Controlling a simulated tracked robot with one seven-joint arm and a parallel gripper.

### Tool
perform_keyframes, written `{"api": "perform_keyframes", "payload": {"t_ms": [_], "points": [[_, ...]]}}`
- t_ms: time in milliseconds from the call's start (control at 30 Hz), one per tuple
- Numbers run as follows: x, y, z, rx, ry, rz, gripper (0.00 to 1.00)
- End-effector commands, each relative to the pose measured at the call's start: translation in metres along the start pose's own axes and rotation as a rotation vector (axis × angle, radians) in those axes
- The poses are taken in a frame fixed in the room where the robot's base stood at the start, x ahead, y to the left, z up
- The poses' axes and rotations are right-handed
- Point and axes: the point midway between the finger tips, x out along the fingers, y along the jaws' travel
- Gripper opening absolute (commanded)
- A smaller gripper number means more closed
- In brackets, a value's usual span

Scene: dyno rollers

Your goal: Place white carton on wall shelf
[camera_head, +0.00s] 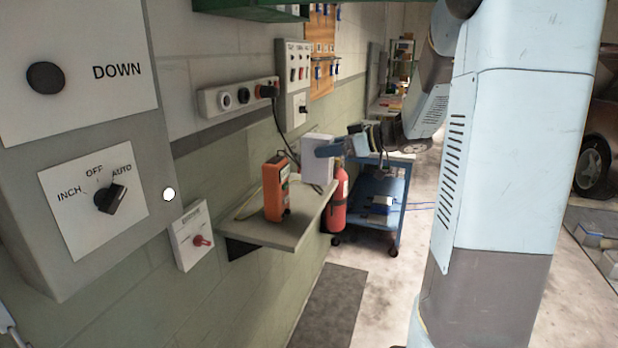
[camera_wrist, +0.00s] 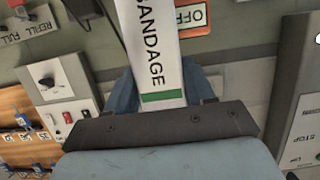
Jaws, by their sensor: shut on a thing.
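The white carton (camera_head: 314,164) is upright at the far end of the grey wall shelf (camera_head: 262,231). My gripper (camera_head: 336,148) reaches in from the right and is shut on it. I cannot tell whether the carton's underside touches the shelf. In the wrist view the carton (camera_wrist: 155,50) shows the word BANDAGE and a green stripe, and it sits between the two blue fingers of my gripper (camera_wrist: 160,92). The carton's far side is hidden.
An orange handheld device (camera_head: 276,190) stands on the shelf, nearer the camera than the carton. A red extinguisher (camera_head: 340,200) and a blue cart (camera_head: 374,190) stand beyond the shelf. Switch boxes (camera_head: 237,96) line the wall above.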

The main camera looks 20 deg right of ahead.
Motion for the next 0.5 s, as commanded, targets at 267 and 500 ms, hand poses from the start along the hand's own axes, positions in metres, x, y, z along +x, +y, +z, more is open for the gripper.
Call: {"api": "perform_keyframes", "payload": {"t_ms": [267,500], "points": [[0.046,0.025,0.025,0.002,0.000,-0.004,0.21],[0.068,0.036,0.042,0.000,0.001,-0.002,0.21]]}}
